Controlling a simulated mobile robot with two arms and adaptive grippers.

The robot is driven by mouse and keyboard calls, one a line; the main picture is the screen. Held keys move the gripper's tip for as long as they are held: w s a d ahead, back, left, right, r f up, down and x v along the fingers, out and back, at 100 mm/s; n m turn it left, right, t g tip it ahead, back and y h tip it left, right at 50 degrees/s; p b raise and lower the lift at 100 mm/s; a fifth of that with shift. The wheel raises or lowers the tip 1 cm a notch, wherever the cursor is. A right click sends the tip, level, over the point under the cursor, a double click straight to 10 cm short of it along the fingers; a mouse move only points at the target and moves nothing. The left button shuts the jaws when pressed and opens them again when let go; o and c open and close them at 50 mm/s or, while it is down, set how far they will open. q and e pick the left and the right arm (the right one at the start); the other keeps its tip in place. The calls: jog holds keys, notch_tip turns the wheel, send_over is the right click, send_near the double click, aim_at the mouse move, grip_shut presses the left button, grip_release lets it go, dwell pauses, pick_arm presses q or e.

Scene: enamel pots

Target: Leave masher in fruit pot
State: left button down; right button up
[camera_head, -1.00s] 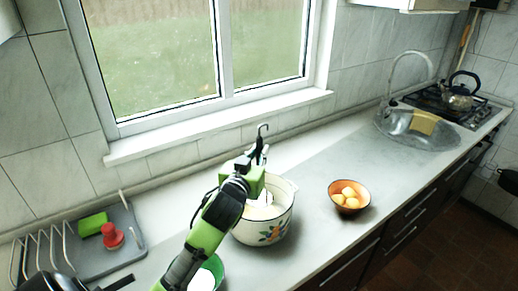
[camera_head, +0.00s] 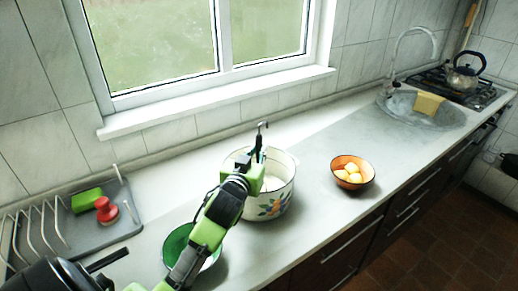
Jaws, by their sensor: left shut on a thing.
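A white enamel pot (camera_head: 281,200) with a dark rim and a painted fruit-like pattern stands on the counter, open at the top. My left gripper (camera_head: 257,176) is over the pot's near-left rim, shut on the masher (camera_head: 261,141). The masher's thin dark upper part, with a hooked end, rises upright above the gripper. Its lower part is hidden behind the gripper, so I cannot tell whether it touches the pot's floor. My right gripper is not in view.
An orange-brown bowl (camera_head: 365,184) with several yellowish round items stands right of the pot. A green bowl (camera_head: 176,243) lies partly under my left arm. A grey drying tray (camera_head: 126,226) holds a green sponge (camera_head: 86,200) and red item (camera_head: 106,210). The counter toward the sink is clear.

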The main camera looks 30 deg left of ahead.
pick_arm(q)
jog(key=c, duration=2)
grip_release()
jog(key=shift+s+d, duration=0.15)
jog(key=shift+s, duration=0.3)
jog(key=v, duration=1.1)
